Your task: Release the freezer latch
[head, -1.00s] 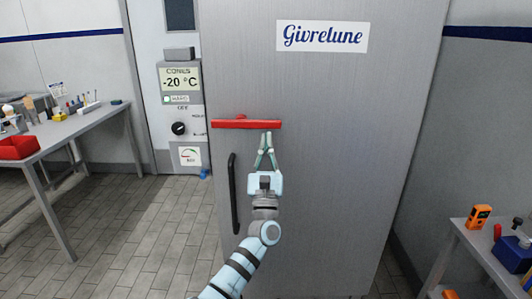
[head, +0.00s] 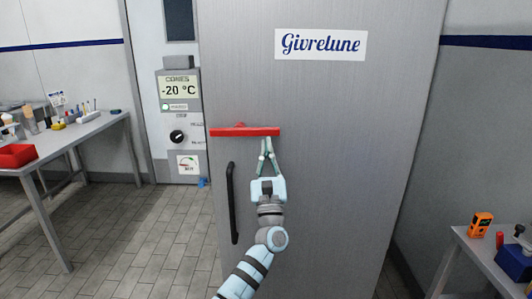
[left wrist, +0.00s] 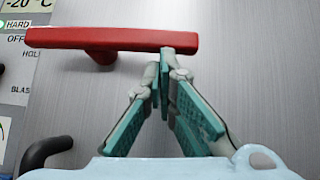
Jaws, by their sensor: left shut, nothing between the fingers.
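The freezer latch is a red horizontal bar (head: 240,132) on the grey freezer door (head: 330,190). It also shows as a red bar in the left wrist view (left wrist: 100,40), where its stem meets the door left of centre. My left gripper (head: 267,143) is shut and empty, with its fingertips just below the bar's right end. In the left wrist view the fingertips (left wrist: 165,62) overlap the right end of the bar; whether they touch it I cannot tell. The black door handle (head: 233,203) hangs below the latch. My right gripper is not in view.
A control panel (head: 180,115) reading -20 °C stands left of the door. A bench (head: 75,135) with a red bin (head: 17,156) is at far left. A small table (head: 465,245) with an orange device (head: 480,225) is at right. The tiled floor between is clear.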

